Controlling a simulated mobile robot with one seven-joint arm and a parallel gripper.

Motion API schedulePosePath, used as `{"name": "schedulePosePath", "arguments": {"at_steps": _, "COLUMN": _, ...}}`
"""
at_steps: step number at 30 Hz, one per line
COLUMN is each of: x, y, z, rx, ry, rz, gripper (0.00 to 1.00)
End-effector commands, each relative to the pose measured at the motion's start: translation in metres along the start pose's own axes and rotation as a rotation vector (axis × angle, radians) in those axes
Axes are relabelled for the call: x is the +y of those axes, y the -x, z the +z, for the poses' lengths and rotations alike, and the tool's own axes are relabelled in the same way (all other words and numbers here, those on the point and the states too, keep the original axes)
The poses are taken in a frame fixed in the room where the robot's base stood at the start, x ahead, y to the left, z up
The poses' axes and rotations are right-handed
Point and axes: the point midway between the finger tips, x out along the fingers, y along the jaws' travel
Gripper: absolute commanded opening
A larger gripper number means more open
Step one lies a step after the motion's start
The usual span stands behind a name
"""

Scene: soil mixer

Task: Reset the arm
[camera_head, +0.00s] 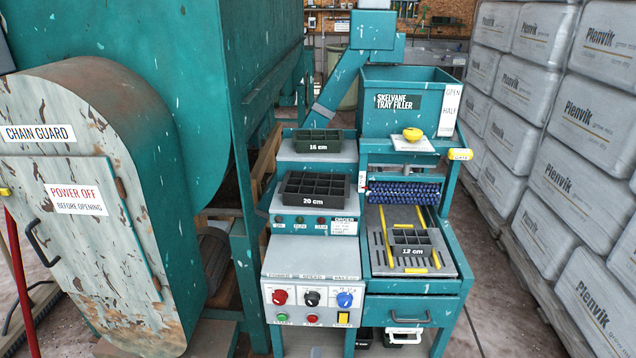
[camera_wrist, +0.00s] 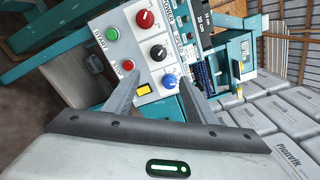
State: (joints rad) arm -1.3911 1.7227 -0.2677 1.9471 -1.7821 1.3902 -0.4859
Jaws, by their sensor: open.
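My gripper (camera_wrist: 164,78) is open and empty in the wrist view. Its two grey fingers stand apart, with the control panel (camera_wrist: 138,42) seen behind and between them. That view is tilted. The panel shows a red knob (camera_wrist: 145,19), a black knob (camera_wrist: 158,52), a blue knob (camera_wrist: 169,81), a green button (camera_wrist: 112,34), a small red button (camera_wrist: 128,65) and a yellow switch (camera_wrist: 144,90). I see no contact between the fingers and the panel, but the gap is hard to judge. My arm and gripper do not show in the head view.
The teal tray filler (camera_head: 392,113) stands at centre right in the head view. Black trays marked 16 cm (camera_head: 318,136), 20 cm (camera_head: 314,183) and 13 cm (camera_head: 411,246) sit on it. A rusty chain guard (camera_head: 80,230) stands left; stacked Plenvik bales (camera_head: 570,195) line the right.

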Motion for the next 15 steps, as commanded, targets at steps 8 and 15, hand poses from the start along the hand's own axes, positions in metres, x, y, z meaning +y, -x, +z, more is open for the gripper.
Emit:
{"name": "schedulePosePath", "arguments": {"at_steps": 8, "x": -0.096, "y": -0.026, "z": 0.011, "rx": 0.330, "ry": -0.364, "rz": -0.279, "gripper": 0.51}}
{"name": "schedulePosePath", "arguments": {"at_steps": 15, "x": -0.205, "y": -0.021, "z": -0.007, "rx": 0.712, "ry": -0.818, "rz": -0.642, "gripper": 0.51}}
